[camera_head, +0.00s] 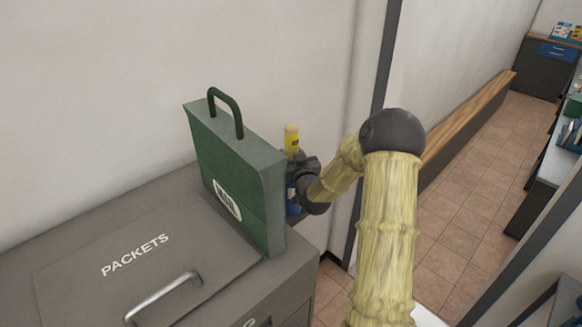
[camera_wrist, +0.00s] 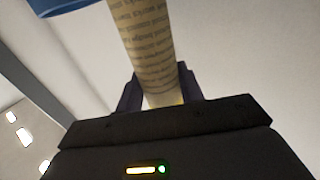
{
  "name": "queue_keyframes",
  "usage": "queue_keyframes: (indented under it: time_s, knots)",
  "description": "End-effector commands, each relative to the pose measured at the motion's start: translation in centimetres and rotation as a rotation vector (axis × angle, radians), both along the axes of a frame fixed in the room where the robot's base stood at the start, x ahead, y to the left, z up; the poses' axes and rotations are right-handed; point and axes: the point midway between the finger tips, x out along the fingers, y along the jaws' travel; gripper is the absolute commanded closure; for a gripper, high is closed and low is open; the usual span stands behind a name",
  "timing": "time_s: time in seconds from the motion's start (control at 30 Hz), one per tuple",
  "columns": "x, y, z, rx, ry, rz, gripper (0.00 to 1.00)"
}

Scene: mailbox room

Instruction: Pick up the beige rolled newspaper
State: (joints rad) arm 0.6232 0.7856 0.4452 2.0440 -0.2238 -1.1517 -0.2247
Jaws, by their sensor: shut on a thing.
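The beige rolled newspaper (camera_wrist: 147,48), with dark print on it, runs up from between my fingers in the wrist view. My gripper (camera_wrist: 160,92) is shut on it, with one dark finger at each side. In the head view my gripper (camera_head: 303,168) is just right of the green case, close to the cabinet's right end. A yellow cylinder end (camera_head: 291,138) sticks up above my gripper there; I cannot tell whether it is part of the newspaper. My gripper and the case hide much of that spot.
The green case (camera_head: 245,185) stands upright on the grey cabinet (camera_head: 190,225), whose PACKETS lid has a metal handle (camera_head: 165,295). A blue object (camera_head: 292,200) shows below my gripper. The wall is close behind. A wooden-topped bench (camera_head: 470,120) and open tiled floor lie to the right.

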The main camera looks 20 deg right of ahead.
Motion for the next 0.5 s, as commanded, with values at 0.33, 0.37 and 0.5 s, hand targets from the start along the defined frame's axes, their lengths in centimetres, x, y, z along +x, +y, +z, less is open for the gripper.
queue_keyframes:
  time_s: [0.33, 0.37, 0.5]
  knots:
    - [0.0, 0.1, 9.2, -0.003, -0.005, 0.001, 0.88]
    - [0.0, 0.1, 9.8, -0.002, -0.005, 0.001, 0.88]
    - [0.0, 0.1, 11.6, -0.001, -0.001, 0.002, 0.88]
